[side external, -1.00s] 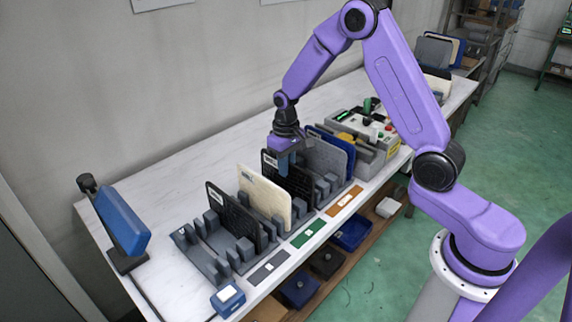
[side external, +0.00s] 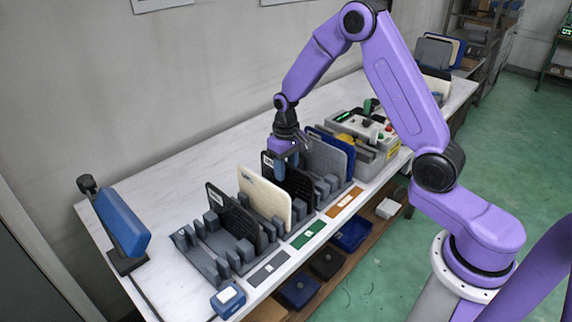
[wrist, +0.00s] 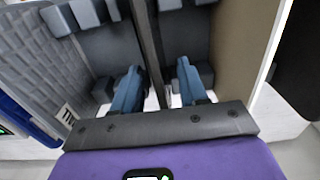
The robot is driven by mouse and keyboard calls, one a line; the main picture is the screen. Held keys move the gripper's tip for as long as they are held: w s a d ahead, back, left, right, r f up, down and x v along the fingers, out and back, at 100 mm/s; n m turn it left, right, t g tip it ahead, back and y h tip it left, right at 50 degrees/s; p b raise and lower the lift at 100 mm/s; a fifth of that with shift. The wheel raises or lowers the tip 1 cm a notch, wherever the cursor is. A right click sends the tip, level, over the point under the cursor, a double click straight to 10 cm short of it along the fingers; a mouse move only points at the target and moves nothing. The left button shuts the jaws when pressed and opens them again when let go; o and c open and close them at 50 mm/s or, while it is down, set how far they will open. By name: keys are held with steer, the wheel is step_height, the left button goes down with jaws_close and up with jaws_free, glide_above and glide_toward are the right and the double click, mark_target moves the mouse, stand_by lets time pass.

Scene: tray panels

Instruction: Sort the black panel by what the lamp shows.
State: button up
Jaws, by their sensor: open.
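A black panel (side external: 290,185) stands upright in the grey slotted rack (side external: 205,262) in the side external view, below my gripper (side external: 287,162). My gripper is open, with its blue fingers at the panel's top edge. In the wrist view, the fingers of my gripper (wrist: 158,88) are apart, one on each side of a thin dark upright edge, the black panel (wrist: 150,45). Another black panel (side external: 232,213) stands further left in the rack. The grey tester box (side external: 378,142) has a small green lit display (side external: 345,116); its lamp is too small to read surely.
A cream panel (side external: 264,199) stands left of the gripped-over panel; a grey panel (side external: 328,157) and a blue panel (side external: 345,144) stand right. Orange (side external: 345,201), green (side external: 309,233) and grey (side external: 268,267) labels line the front edge. A blue padded stand (side external: 125,222) is at left.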

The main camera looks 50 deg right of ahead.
step_height(320, 180, up, 18)
steer(key=shift+f, duration=0.25)
stand_by(0.3)
steer(key=s+a+f+n, duration=0.1)
steer(key=s+a+n, duration=0.35)
steer(key=s, duration=0.65)
steer(key=s+a+f+n, duration=0.1)
steer(key=s+a+n, duration=0.35)
steer(key=s, duration=0.65)
steer(key=s+d+f+n, duration=0.2)
steer(key=s+n, duration=0.1)
steer(key=s, duration=0.8)
steer(key=shift+d+n, duration=0.3)
steer(key=shift+d, duration=0.05)
